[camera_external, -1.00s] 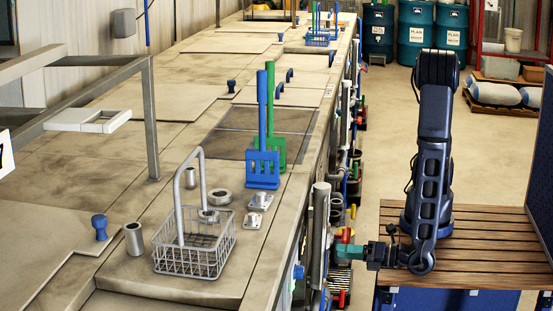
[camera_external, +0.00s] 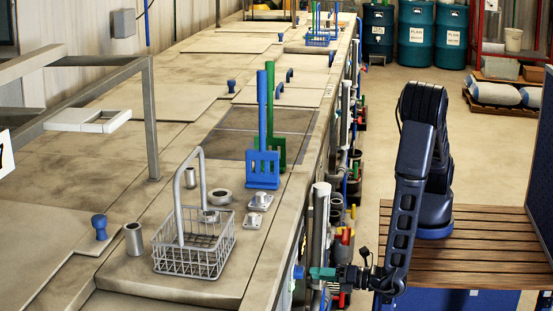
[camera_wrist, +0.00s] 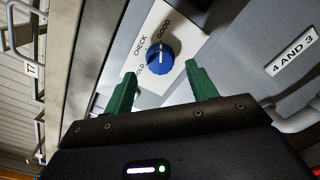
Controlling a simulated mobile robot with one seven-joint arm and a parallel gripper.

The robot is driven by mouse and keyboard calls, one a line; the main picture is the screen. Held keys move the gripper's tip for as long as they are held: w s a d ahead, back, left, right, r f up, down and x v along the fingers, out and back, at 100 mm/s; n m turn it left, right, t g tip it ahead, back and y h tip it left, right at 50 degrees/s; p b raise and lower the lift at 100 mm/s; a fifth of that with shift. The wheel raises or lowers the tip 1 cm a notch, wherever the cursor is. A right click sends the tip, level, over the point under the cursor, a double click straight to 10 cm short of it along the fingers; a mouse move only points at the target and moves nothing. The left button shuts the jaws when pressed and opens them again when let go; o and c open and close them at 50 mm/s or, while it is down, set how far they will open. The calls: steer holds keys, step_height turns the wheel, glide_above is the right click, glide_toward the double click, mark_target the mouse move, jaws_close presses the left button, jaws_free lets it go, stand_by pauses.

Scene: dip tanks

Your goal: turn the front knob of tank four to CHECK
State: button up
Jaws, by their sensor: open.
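The blue front knob (camera_wrist: 162,55) sits on a white label plate (camera_wrist: 185,37) printed HOLD, CHECK and GOOD. A pale mark shows near the knob's upper edge; I cannot tell for sure which word it points at. My gripper (camera_wrist: 164,79) is open, its green fingers apart, with the knob ahead of and between the fingertips, not held. In the external view my gripper (camera_external: 318,273) is at the tank line's front face, close to the small blue knob (camera_external: 298,272). I cannot tell whether they touch.
A sign reading 4 AND 3 (camera_wrist: 292,50) is right of the knob. Pipes and valves (camera_external: 346,236) line the tank fronts near my arm. A wire basket (camera_external: 195,250) and blue paddle (camera_external: 263,168) stand on the tank tops. Open floor lies beyond my wooden deck.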

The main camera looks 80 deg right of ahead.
mark_target(299, 272)
steer(key=shift+w+d, duration=0.1)
steer(key=shift+w, duration=1.85)
steer(key=c, duration=1)
